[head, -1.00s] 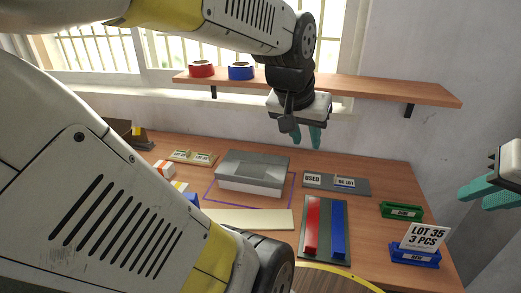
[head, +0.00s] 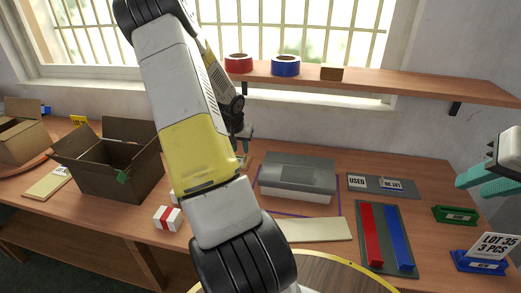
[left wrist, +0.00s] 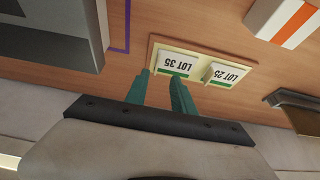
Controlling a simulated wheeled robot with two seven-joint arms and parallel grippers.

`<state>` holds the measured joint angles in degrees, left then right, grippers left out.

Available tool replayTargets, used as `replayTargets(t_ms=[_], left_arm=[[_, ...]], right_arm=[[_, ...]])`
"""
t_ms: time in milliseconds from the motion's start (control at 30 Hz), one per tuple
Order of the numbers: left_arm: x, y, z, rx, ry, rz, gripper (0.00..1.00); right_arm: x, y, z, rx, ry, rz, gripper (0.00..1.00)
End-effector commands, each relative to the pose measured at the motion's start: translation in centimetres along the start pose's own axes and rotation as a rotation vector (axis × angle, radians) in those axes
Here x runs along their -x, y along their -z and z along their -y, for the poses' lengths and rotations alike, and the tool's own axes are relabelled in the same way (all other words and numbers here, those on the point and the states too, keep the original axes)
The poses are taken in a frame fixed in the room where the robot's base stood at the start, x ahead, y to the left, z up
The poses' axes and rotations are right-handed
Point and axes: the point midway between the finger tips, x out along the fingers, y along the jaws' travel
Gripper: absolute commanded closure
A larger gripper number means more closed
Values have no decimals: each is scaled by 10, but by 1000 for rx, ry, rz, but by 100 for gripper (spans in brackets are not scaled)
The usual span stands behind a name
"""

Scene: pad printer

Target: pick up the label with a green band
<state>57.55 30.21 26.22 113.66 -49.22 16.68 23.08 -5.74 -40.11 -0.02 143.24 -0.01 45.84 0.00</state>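Two white labels lie side by side on a cream board (left wrist: 196,58) in the left wrist view, upside down to me. One is the LOT 35 label (left wrist: 178,62), the other the LOT 25 label (left wrist: 224,74); a green strip shows along the near edge of each. My left gripper (left wrist: 160,76) is open, its teal fingertips close to the LOT 35 label; contact is unclear. In the head view my left gripper (head: 245,138) is small and partly hidden behind my arm, which covers the labels. My right gripper (head: 480,173) is at the right edge, away from the labels.
A grey box-shaped unit (head: 297,177) stands right of my left gripper. An open brown carton (head: 112,165) and a white box with a red band (head: 167,218) are to the left. A wall shelf (head: 420,90) runs above.

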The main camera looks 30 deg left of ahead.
Motion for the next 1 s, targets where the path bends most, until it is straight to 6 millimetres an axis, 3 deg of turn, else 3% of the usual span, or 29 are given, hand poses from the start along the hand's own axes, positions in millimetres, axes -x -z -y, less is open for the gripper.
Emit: replayTargets(t_ms=[400,733,900,1000], left_arm=[[-55,2,-6,-2,-1,2,70],[-62,1,-6,-1,1,2,70],[-62,1,-6,-1,1,2,100],[-62,1,-6,-1,0,2,100]], right_arm=[[0,0,0,0,0,0,72],[0,0,0,0,0,0,72],[0,0,0,0,0,0,72],[0,0,0,0,0,0,72]])
